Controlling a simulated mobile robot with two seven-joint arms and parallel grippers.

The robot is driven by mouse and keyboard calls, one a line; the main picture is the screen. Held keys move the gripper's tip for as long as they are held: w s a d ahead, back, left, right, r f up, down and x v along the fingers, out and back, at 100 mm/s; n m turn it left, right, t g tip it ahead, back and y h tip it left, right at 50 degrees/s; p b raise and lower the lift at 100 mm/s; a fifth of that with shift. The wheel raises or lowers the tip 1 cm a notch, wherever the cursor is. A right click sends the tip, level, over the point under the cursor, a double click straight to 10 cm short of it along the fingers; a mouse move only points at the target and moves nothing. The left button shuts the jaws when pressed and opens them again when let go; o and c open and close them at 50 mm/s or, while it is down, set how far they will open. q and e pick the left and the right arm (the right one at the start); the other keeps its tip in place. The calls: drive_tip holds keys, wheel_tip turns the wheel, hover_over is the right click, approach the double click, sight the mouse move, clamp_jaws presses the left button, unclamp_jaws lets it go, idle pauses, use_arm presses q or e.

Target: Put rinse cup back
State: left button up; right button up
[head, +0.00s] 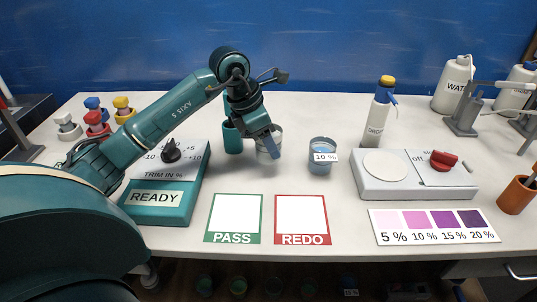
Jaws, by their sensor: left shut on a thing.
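My left gripper (268,143) reaches down at the middle of the table, its blue finger in front of a pale, clear-looking cup (276,134). It is shut on this cup, which I take to be the rinse cup; no label shows on it. The cup is partly hidden by the finger, and I cannot tell whether its base touches the table. A teal cup (232,138) stands just left of it, partly behind the gripper. My right gripper is not in view.
The READY trim box (160,214) is left. PASS (234,214) and REDO (301,214) cards lie in front. Table between gripper and cards is clear.

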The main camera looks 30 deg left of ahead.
sight(248, 135)
use_arm(q)
drive_tip(key=shift+f, duration=2)
drive_tip(key=shift+f, duration=0.1)
drive_tip(key=o, duration=1.2)
drive_tip(key=v, duration=1.2)
